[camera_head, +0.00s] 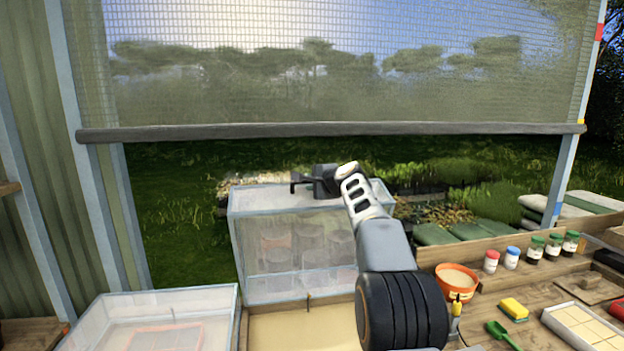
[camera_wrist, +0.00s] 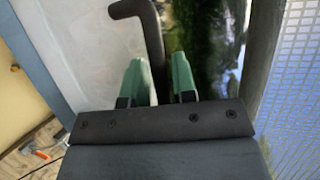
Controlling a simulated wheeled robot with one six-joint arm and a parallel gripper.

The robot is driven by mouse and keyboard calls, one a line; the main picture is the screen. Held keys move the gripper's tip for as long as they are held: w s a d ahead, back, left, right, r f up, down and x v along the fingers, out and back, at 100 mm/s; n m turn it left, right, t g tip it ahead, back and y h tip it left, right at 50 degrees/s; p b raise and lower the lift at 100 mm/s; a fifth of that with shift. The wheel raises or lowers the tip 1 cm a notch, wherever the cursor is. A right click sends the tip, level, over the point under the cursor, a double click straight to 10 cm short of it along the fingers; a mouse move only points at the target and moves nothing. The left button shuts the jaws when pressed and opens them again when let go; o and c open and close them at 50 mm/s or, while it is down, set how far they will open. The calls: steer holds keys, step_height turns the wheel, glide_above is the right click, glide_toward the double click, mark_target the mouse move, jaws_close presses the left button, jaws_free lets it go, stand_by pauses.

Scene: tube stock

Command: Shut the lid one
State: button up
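A clear lid (camera_head: 312,232) with a pale blue-grey frame stands raised behind an open pale bin (camera_head: 300,330) in the head view. Its panel also fills the left of the wrist view (camera_wrist: 75,50). A dark bent handle (camera_head: 298,183) is at the lid's top edge; in the wrist view this handle (camera_wrist: 152,40) comes down between my green fingers. My gripper (camera_wrist: 158,75) is around the handle, with the fingers apart and what looks like a narrow gap beside the rod. Whether either finger touches it is hard to see.
Another clear lid (camera_head: 155,320) lies flat at lower left. A rolled mesh screen with a bar (camera_head: 330,130) hangs above and behind my gripper. The bench at right holds an orange pot (camera_head: 455,286), several small jars (camera_head: 535,249), a yellow sponge (camera_head: 514,309) and a tray (camera_head: 585,328).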

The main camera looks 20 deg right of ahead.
steer(key=shift+w+f, duration=0.1)
steer(key=shift+w, duration=0.1)
steer(key=shift+c, duration=0.4)
jaws_close()
